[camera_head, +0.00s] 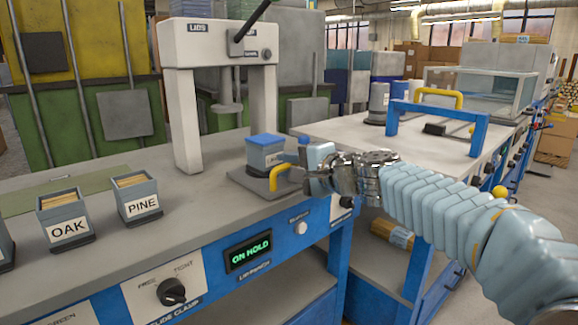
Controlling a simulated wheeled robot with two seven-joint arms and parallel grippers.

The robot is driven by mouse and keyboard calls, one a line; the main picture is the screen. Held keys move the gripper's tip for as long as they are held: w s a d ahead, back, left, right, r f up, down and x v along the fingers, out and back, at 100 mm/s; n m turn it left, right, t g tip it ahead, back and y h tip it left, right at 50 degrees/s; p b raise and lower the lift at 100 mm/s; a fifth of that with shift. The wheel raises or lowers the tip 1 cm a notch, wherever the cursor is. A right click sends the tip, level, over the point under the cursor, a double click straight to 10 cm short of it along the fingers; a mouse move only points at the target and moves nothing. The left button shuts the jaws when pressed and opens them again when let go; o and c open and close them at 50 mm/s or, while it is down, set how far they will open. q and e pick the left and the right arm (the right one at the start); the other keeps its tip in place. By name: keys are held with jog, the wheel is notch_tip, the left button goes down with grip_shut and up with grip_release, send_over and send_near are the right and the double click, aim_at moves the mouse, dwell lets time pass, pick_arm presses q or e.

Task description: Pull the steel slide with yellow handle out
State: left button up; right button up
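The steel slide (248,181) is a flat grey plate on the bench below the white press. Its yellow handle (279,177) stands at its right front side. A grey-blue box with a blue lid (265,150) sits on the plate behind the handle. My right gripper (303,165) comes in from the right, with its fingers beside the handle and the box. The fingers are small and partly hidden, so I cannot tell whether they touch or grip the handle. My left gripper is out of view.
The white press (186,100) has a dark lever on top. The front panel has a display reading ON HOLD (247,253) and a black slide clamp knob (171,291) marked FREE and TIGHT. OAK (67,227) and PINE (142,208) boxes stand at left. A second bench (340,130) stands behind.

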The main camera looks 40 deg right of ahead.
jog(key=v, duration=1.3)
jog(key=shift+s, duration=0.3)
jog(key=shift+r, duration=0.1)
